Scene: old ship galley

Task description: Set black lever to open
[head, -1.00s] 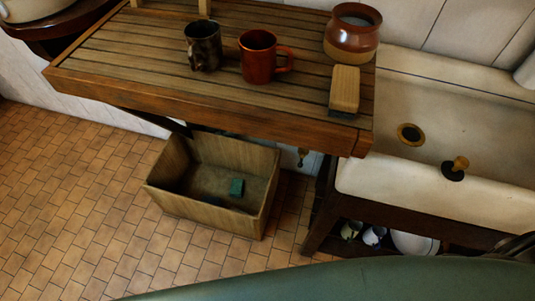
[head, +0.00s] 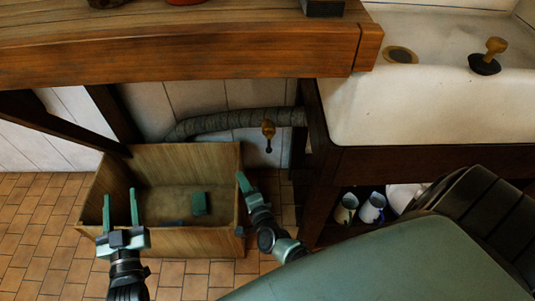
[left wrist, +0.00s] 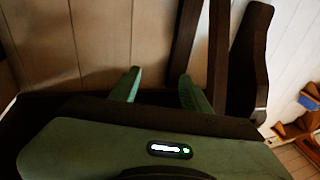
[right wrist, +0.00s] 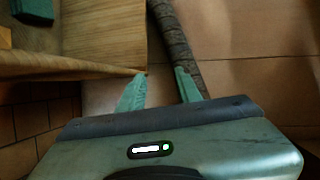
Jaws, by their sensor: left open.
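A small brass valve (head: 268,129) sits on the grey wrapped pipe under the counter in the head view. Its short black lever (head: 269,146) hangs straight down below the brass body. My right gripper (head: 243,205) is below and left of the lever, over the right side of the wooden crate, apart from the lever. In the right wrist view its two green fingers (right wrist: 160,88) are spread and empty, and the lever cannot be made out. My left gripper (head: 120,208) is open and empty at the crate's left front; its fingers also show in the left wrist view (left wrist: 160,90).
The wooden crate (head: 195,241) on the tiled floor holds a green block (head: 199,203). The wrapped pipe (head: 225,122) runs along the wall. The wooden counter (head: 180,52) overhangs above. A sink (head: 420,100) on a dark stand is at right, with mugs (head: 371,208) beneath.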

